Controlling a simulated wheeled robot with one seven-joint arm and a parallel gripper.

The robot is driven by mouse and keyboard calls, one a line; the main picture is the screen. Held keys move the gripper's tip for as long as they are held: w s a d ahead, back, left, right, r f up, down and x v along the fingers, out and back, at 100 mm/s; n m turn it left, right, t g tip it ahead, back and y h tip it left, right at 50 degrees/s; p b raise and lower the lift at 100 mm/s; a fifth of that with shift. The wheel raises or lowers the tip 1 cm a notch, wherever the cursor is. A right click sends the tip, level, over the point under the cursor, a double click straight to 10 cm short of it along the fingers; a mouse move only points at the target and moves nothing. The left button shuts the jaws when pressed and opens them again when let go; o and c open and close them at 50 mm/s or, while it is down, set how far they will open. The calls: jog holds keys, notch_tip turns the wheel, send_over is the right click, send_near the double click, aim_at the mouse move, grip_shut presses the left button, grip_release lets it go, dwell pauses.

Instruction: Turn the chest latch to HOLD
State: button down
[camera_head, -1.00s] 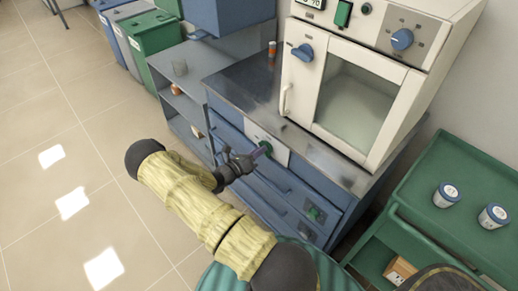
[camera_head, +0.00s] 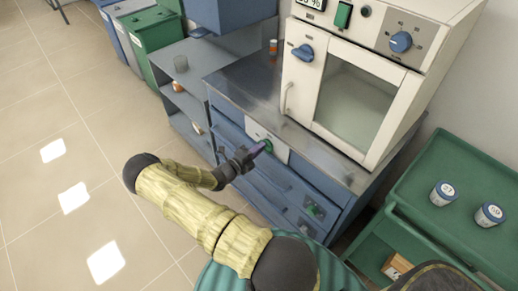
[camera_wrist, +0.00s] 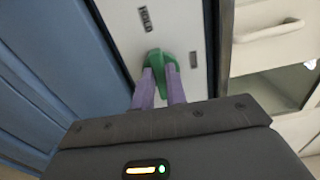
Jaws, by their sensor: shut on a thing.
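The green chest latch (camera_wrist: 160,58) sits on a pale plate (camera_wrist: 182,22) on the front of the blue drawer chest. In the wrist view the plate bears the word HOLD at upper left of the latch and a second, unreadable mark to its right. My gripper (camera_wrist: 161,84) has its two purple fingers shut on the latch, one on each side. I cannot tell exactly which mark the latch points at. In the head view my gripper (camera_head: 257,152) reaches the plate from the left, and the latch (camera_head: 267,147) is partly hidden by the fingers.
The cream furnace (camera_head: 359,100) stands on the metal top of the chest (camera_head: 235,85). A green cart (camera_head: 450,160) with two white jars stands at right. Grey shelves (camera_head: 183,85) and bins (camera_head: 155,40) are at the back left. The tiled floor at left is clear.

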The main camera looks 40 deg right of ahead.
jog(key=shift+w+n, duration=0.1)
jog(key=shift+n, duration=0.3)
jog(key=c, duration=1.4)
grip_release()
jog(key=shift+c, duration=0.2)
jog(key=shift+a, duration=0.15)
jog(key=s+a+b, duration=0.1)
jog(key=a, duration=1.6)
jog(key=shift+s, duration=0.25)
